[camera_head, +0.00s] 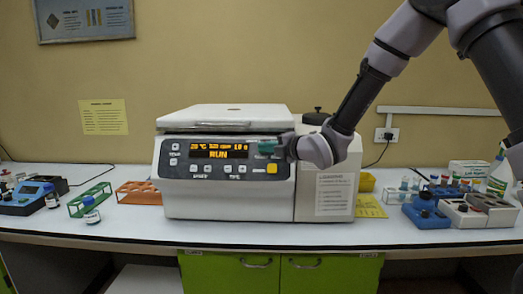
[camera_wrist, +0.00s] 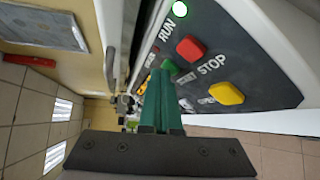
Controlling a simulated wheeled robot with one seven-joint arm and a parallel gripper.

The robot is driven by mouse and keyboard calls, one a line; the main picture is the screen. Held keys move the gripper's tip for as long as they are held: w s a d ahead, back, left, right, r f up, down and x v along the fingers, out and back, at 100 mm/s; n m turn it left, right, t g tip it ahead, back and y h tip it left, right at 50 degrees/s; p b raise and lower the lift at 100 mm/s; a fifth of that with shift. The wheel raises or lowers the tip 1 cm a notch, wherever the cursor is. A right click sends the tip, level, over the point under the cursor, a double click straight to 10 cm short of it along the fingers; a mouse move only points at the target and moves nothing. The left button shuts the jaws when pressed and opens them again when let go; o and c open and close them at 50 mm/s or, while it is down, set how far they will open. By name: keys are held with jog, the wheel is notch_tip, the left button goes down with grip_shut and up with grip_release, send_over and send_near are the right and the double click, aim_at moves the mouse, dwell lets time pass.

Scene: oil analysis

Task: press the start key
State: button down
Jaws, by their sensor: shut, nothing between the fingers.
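The white benchtop centrifuge (camera_head: 225,205) stands on the bench with its lid (camera_head: 225,115) down. Its orange display (camera_head: 219,151) shows a first line of readings and the word RUN. In the wrist view a green key (camera_wrist: 171,67) sits on the dark panel, partly hidden by my fingers. A red key (camera_wrist: 190,47) and a yellow key (camera_wrist: 226,93) are to its right, with the label STOP between them. A lamp (camera_wrist: 180,9) by the word RUN glows green. My gripper (camera_head: 267,147) is shut and empty, its teal fingers (camera_wrist: 160,85) at the green key; I cannot tell whether they touch.
A blue block (camera_head: 427,215) and a grey block (camera_head: 466,215) with small bottles are at the right. A strip of bench in front of the centrifuge is clear.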

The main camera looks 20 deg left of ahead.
jog(key=shift+s+d+r, duration=0.15)
jog(key=shift+s+r, duration=0.25)
jog(key=shift+s, duration=0.2)
jog(key=shift+s+d+r, duration=0.15)
jog(key=shift+s+r, duration=0.3)
jog(key=shift+s, duration=0.25)
jog(key=shift+s+d+r, duration=0.2)
jog(key=shift+s+r, duration=0.25)
jog(key=shift+s, duration=0.2)
jog(key=shift+s+d+r, duration=0.15)
jog(key=shift+s+r, duration=0.3)
jog(key=shift+s, duration=0.25)
